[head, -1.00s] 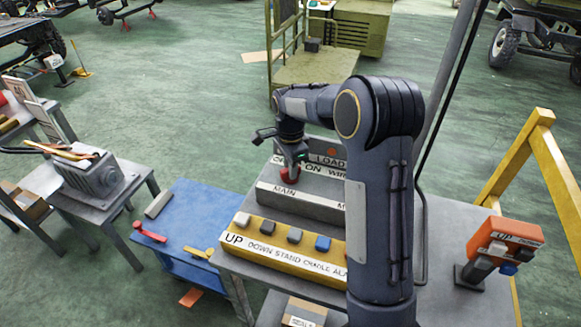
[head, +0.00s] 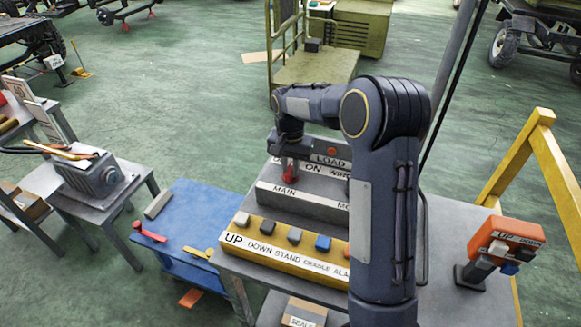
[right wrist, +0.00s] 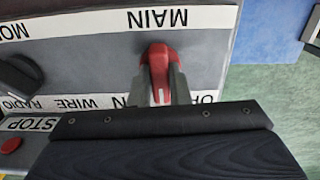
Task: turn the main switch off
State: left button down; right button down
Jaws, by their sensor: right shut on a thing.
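The main switch is a red knob (head: 289,174) beside the MAIN label on a grey panel box (head: 315,205). It also shows close up in the right wrist view (right wrist: 158,62). My right gripper (right wrist: 160,88) is shut on the red knob, one finger on each side. In the head view my right gripper (head: 290,164) comes down onto it from above. A white mark on the knob faces the ON and OFF lettering, which my gripper partly covers, so its exact setting is hard to tell. My left gripper is out of view.
A black knob (right wrist: 20,76) and a red STOP button (right wrist: 11,145) are on the same panel. A yellow button box (head: 285,248) stands in front. A blue table (head: 185,215) is to the left, and an orange pendant (head: 507,236) is at the right.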

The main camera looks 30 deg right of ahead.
aim_at(291, 168)
jog(key=n, duration=0.4)
jog(key=shift+r+n, duration=0.1)
jog(key=shift+n, duration=2.1)
jog(key=c, duration=1.4)
grip_release()
jog(key=shift+o, duration=0.2)
notch_tip(291, 168, up, 7)
jog(key=shift+r+b, duration=0.15)
jog(key=shift+b, duration=0.35)
jog(key=shift+r, duration=0.25)
